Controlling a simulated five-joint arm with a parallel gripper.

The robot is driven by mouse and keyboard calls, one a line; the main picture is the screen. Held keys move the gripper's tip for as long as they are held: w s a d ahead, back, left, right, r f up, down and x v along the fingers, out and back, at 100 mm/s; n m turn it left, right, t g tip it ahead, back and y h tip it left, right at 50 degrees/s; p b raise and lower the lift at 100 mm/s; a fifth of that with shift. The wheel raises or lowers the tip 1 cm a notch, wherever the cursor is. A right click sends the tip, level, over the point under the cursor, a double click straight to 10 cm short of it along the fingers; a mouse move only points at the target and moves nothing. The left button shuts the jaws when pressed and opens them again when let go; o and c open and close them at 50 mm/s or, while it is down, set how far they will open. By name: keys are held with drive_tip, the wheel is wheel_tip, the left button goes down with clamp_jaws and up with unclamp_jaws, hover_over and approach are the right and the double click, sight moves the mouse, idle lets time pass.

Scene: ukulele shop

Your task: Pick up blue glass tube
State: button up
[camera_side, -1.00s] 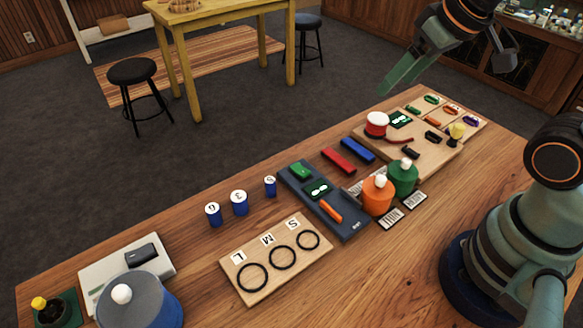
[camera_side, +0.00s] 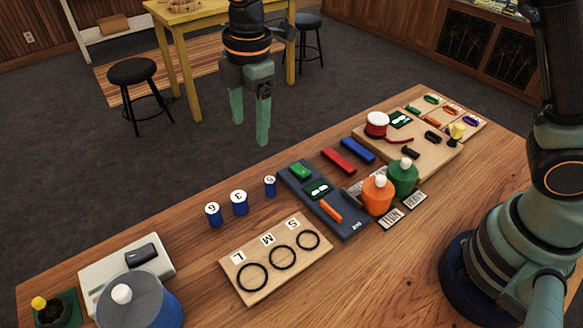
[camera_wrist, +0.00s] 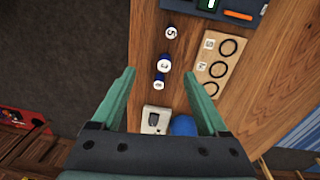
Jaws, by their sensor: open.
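Three short upright blue cylinders with white numbered tops stand in a row on the wooden table: left cylinder (camera_side: 214,217), middle cylinder (camera_side: 239,204) and right cylinder (camera_side: 270,188). In the wrist view they show as cylinders (camera_wrist: 160,83), (camera_wrist: 164,66) and (camera_wrist: 171,34); two appear between my fingers in the picture. I cannot tell which, if any, is glass. A blue bar (camera_side: 358,150) lies beside a red bar (camera_side: 339,160). My gripper (camera_side: 250,132) points down, open and empty, well above the table; it also shows in the wrist view (camera_wrist: 157,74).
A board with L, M, S rings (camera_side: 244,262) lies in front of the cylinders. A dark blue tray (camera_side: 350,227), orange pot (camera_side: 378,196) and green pot (camera_side: 403,178) stand to the right. A white scale (camera_side: 104,272) and grey-blue lidded container (camera_side: 150,303) are at the left.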

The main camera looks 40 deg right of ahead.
sight(239, 196)
drive_tip(key=a+f+n, duration=0.1)
drive_tip(key=f, duration=0.3)
drive_tip(key=a+f+n, duration=0.1)
drive_tip(key=a+f, duration=0.1)
drive_tip(key=f, duration=0.1)
drive_tip(key=a+f+n, duration=0.1)
drive_tip(key=a+f, duration=0.1)
drive_tip(key=f, duration=0.2)
drive_tip(key=shift+f+n+g, duration=0.3)
drive_tip(key=shift+n+g, duration=0.1)
drive_tip(key=shift+s+d+f, duration=0.1)
drive_tip(key=shift+s+f, duration=0.05)
drive_tip(key=shift+f, duration=1.2)
drive_tip(key=shift+s+d+f, duration=0.1)
drive_tip(key=shift+f, duration=1.25)
clamp_jaws()
